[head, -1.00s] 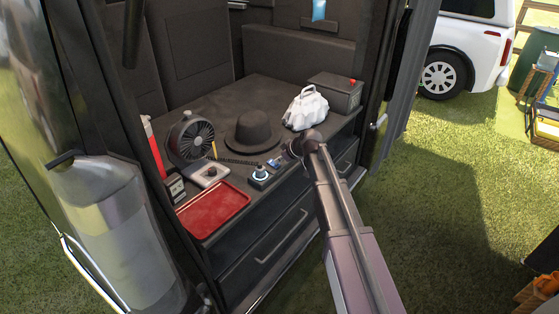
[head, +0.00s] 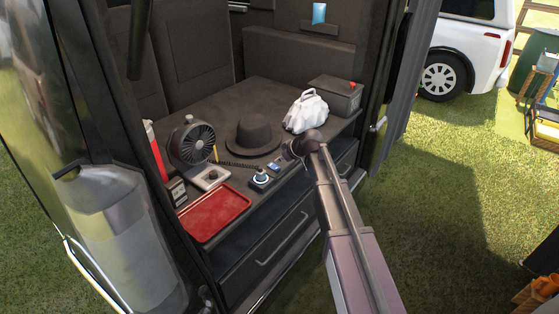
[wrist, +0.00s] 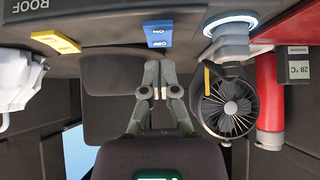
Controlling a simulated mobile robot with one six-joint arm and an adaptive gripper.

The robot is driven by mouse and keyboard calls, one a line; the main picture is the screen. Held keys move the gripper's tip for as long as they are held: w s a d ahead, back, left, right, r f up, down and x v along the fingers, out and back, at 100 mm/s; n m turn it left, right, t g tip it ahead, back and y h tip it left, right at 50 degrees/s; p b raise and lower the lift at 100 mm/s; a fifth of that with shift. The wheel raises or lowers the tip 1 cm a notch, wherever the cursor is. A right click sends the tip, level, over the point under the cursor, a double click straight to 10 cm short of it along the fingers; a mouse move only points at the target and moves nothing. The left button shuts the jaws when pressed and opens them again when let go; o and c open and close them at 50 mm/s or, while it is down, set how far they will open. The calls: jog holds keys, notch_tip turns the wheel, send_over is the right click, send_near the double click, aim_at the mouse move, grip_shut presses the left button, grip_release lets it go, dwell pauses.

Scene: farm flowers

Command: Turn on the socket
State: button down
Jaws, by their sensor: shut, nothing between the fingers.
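The socket (head: 261,178) is a small round fitting on a dark base on the counter, with a pale blue ring. In the wrist view the ring (wrist: 249,19) glows at the upper right, with a grey plug (wrist: 231,46) at it. A blue switch (wrist: 158,34) marked ON, its letters upside down, lies left of the ring; it also shows beside the socket in the head view (head: 275,166). My gripper (wrist: 154,80) is shut and empty, just below the blue switch in the wrist picture, with a small gap. In the head view the gripper is partly hidden at the counter's front edge.
A yellow switch (wrist: 56,42) lies near the ROOF label. On the counter stand a fan (head: 190,142), a black hat (head: 254,133), a white bag (head: 305,112), a dark box (head: 336,95) and a red tray (head: 240,204). Drawers lie below; open grass is at right.

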notch_tip(320, 180, up, 3)
jog(key=p, duration=0.2)
jog(key=shift+s+d+r+p, duration=0.1)
jog(key=shift+d+p, duration=0.05)
jog(key=shift+p, duration=0.2)
jog(key=s+d+f+p+v, duration=0.1)
jog(key=p+v, duration=0.4)
jog(key=v, duration=0.4)
jog(key=shift+d+p, duration=0.25)
jog(key=shift+p, duration=0.15)
jog(key=shift+s, duration=0.1)
jog(key=s+d+r+m+g+h+p, duration=0.1)
jog(key=s+d+m+h+p, duration=0.1)
jog(key=s+d, duration=0.3)
jog(key=s+d+r+m+g+h+p, duration=0.1)
jog(key=s+d+m, duration=0.4)
jog(key=s, duration=0.6)
jog(key=s+d+r+m+g+h+p, duration=0.1)
jog(key=s+d+m+h+p, duration=0.3)
jog(key=s, duration=0.4)
jog(key=shift+s+d+r+g+p, duration=0.2)
jog(key=shift+d+g+p, duration=0.3)
jog(key=shift+g, duration=0.3)
